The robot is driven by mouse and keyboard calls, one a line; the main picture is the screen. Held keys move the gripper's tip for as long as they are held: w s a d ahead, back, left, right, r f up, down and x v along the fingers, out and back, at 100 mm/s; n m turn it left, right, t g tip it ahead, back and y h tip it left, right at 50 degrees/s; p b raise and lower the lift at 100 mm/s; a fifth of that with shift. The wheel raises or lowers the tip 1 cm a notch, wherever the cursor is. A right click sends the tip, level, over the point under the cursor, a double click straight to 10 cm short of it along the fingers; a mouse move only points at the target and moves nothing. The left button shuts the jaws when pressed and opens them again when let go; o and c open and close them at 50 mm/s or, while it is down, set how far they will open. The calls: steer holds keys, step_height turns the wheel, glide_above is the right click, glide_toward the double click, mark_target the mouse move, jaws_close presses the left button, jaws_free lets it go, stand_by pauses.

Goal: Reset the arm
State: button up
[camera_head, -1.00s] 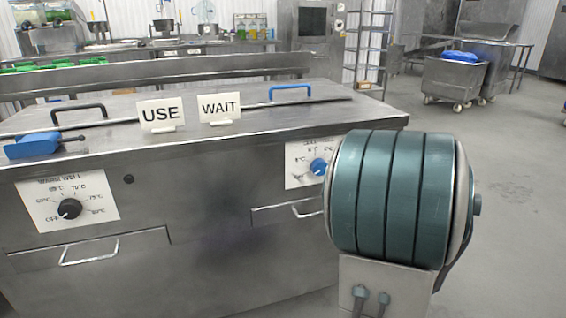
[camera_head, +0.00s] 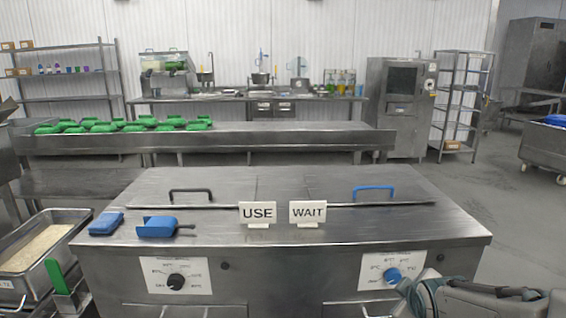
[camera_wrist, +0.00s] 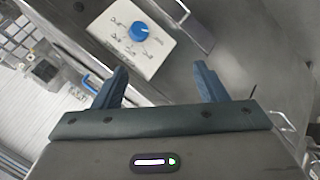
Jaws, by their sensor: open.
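My gripper (camera_wrist: 157,88) shows in the wrist view with its two blue-grey fingers spread apart and nothing between them. Past the fingers is the white dial plate with the blue knob (camera_wrist: 138,31) on the front of the steel counter. In the head view my arm (camera_head: 480,298) is low at the bottom right, in front of the counter, beside the blue knob (camera_head: 392,275).
The steel counter (camera_head: 330,235) bears USE (camera_head: 258,213) and WAIT (camera_head: 308,212) signs, a blue scoop (camera_head: 158,228) and a blue block (camera_head: 106,223). A rice tray (camera_head: 70,215) stands at left.

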steer(key=s+a+r+m+g+y+p, duration=0.2)
steer(key=s+a+r+m+g+p, duration=0.4)
steer(key=s, duration=0.7)
steer(key=a+r+m+p, duration=0.2)
steer(key=a+r+p, duration=0.2)
steer(key=a+r, duration=0.1)
steer(key=shift+s+a+r+m, duration=0.15)
steer(key=shift+s+r+m, duration=0.25)
